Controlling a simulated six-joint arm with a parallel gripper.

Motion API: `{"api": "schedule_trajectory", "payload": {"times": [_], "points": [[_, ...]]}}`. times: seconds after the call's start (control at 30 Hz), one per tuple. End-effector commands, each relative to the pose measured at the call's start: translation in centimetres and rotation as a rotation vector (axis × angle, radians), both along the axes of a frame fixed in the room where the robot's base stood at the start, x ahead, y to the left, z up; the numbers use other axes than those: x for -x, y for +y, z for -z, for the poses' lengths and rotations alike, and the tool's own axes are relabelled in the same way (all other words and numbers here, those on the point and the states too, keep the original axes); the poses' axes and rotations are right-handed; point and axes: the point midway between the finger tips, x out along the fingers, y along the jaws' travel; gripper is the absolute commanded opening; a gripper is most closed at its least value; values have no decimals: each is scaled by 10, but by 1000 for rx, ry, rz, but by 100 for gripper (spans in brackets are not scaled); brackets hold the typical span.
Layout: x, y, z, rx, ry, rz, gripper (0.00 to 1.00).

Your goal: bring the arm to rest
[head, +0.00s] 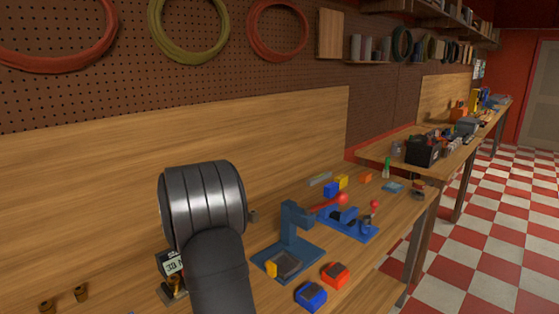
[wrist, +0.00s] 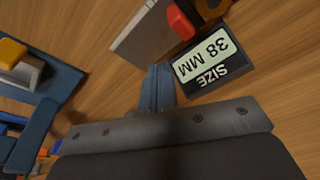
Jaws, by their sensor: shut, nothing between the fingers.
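My gripper (wrist: 159,72) shows in the wrist view, with its narrow blue fingers together and nothing between them. The fingers point toward the wooden bench top, beside a black sign (wrist: 203,66) reading "SIZE 38 MM". In the head view my dark arm fills the lower middle and the gripper cannot be made out. The same sign (head: 172,263) shows there, partly hidden behind my arm.
A blue press (head: 291,235) and a blue fixture (head: 347,222) stand on the bench right of my arm. Orange (head: 335,274) and blue (head: 311,295) blocks lie in front. A grey plate with a red part (wrist: 150,42) lies close to the fingers.

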Motion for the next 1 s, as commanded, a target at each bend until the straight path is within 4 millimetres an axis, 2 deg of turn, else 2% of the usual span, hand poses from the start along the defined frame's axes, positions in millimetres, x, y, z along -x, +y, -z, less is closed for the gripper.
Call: {"api": "schedule_trajectory", "payload": {"times": [0.2,0.57,0.67,1.0], "points": [[0,0,-14,-1,-2,0,0],[0,0,-13,0,0,0,0],[0,0,-6,1,2,0,0],[1,0,45,1,3,0,0]]}}
